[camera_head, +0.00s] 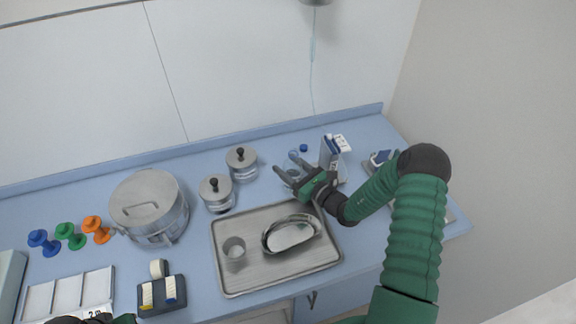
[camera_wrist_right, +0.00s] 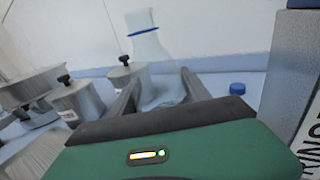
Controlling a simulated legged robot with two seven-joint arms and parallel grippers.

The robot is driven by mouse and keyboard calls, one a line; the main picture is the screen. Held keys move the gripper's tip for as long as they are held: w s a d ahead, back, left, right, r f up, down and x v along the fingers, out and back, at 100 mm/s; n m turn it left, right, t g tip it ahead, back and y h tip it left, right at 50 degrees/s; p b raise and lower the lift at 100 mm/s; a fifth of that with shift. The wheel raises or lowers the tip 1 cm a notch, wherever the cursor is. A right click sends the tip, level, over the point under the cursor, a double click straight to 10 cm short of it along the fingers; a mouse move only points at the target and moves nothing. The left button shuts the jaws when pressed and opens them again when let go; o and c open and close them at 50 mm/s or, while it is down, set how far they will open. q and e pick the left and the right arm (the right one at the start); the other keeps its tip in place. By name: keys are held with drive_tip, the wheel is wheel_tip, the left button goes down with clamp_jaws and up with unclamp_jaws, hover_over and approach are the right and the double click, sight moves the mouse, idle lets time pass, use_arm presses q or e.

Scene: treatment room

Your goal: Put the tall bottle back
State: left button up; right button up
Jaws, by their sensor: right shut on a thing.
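My right gripper (camera_head: 293,180) reaches over the back right of the counter, past the metal tray. In the right wrist view its two dark fingers (camera_wrist_right: 160,88) are shut on a clear, see-through bottle (camera_wrist_right: 153,60) with a blue ring round its neck. The bottle looks roughly upright, tilted a little in that view. In the head view the bottle is faint and partly hidden by the gripper. I cannot tell whether its base touches the counter. Only a dark and green part of my left arm shows at the bottom left edge; its fingers are out of view.
A blue cap (camera_wrist_right: 237,88) lies right of the bottle, beside a blue-and-white box (camera_head: 334,153). Two lidded metal jars (camera_head: 241,164) (camera_head: 216,194) stand to the left, near a large pot (camera_head: 150,208). The metal tray (camera_head: 285,278) holds a beaker and a kidney dish.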

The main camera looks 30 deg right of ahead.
drive_tip(key=shift+s, duration=0.1)
drive_tip(key=o, duration=1.6)
drive_tip(key=shift+a+f, duration=0.1)
